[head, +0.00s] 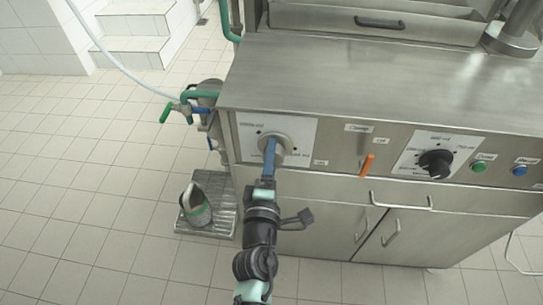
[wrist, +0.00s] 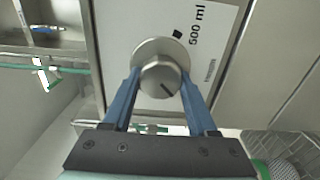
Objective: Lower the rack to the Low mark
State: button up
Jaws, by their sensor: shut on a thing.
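A round metal knob (head: 283,138) sits on a white panel (head: 300,128) at the left of the steel cabinet front. My gripper (head: 270,150) reaches up to it from below. In the wrist view the blue fingers of my gripper (wrist: 160,88) are shut on the knob (wrist: 160,72), one on each side. A dark pointer line crosses the lower right of the knob's face. The panel there reads "500 ml" beside a black mark. Other panel print is partly hidden or too small to read.
Right of the panel are an orange lever (head: 367,165), a black dial (head: 435,163), a green button (head: 479,167) and a blue button (head: 519,171). Green-handled valves (head: 186,105) are at the cabinet's left.

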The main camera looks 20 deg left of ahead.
jog(key=o, duration=1.4)
jog(key=shift+s, duration=0.1)
jog(key=b+v, duration=0.1)
jog(key=v, duration=1.1)
jog(key=shift+s+d, duration=0.1)
jog(key=shift+s, duration=0.3)
jog(key=shift+r, duration=0.1)
